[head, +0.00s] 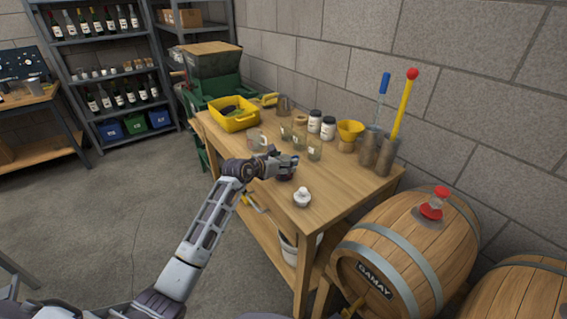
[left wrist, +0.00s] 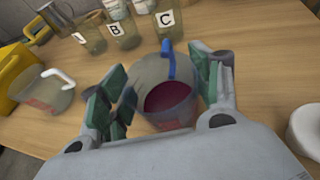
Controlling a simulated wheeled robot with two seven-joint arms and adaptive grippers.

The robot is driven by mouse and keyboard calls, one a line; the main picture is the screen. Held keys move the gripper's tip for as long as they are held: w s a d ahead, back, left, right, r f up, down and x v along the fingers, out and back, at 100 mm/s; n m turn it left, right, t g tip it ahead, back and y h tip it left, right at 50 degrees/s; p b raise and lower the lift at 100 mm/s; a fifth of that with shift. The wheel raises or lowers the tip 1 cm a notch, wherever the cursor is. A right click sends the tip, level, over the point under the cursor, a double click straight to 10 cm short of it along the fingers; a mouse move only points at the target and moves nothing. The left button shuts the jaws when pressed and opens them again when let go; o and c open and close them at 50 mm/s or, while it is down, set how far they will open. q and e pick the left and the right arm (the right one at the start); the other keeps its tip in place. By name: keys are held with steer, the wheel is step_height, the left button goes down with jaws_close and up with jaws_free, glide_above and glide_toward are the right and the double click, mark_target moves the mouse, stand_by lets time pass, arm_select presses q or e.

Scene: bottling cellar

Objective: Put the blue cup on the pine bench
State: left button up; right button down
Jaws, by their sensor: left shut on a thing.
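A clear, grey-tinted cup (left wrist: 165,100) with a blue handle and dark red liquid inside is between the green-padded fingers of my left gripper (left wrist: 162,78) in the left wrist view. The gripper is shut on this blue cup. In the head view my left gripper (head: 278,162) is over the front part of a wooden bench (head: 334,187), and the cup (head: 286,177) shows only partly below the fingers. I cannot tell whether its base touches the top. My right gripper is not in view.
A white-handled cup (left wrist: 45,90) stands left of the gripper, lettered jars (left wrist: 122,32) behind, a white lidded pot (head: 302,198) in front. A yellow tub (head: 233,122), yellow funnel (head: 350,131) and metal cylinders (head: 386,158) line the back. Barrels (head: 410,250) stand at right; another wooden bench (head: 28,97) at far left.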

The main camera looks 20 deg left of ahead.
arm_select(q)
steer(key=shift+f, duration=0.1)
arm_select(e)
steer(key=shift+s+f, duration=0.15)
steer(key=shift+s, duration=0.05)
arm_select(q)
steer(key=o, duration=1)
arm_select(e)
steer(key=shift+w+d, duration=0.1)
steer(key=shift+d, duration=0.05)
arm_select(q)
steer(key=shift+v, duration=1.65)
steer(key=shift+r+p+v, duration=0.2)
steer(key=shift+p+v, duration=0.1)
steer(key=shift+v, duration=4.15)
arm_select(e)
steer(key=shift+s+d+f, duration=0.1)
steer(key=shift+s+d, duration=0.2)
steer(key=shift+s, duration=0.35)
arm_select(q)
steer(key=shift+d, duration=0.15)
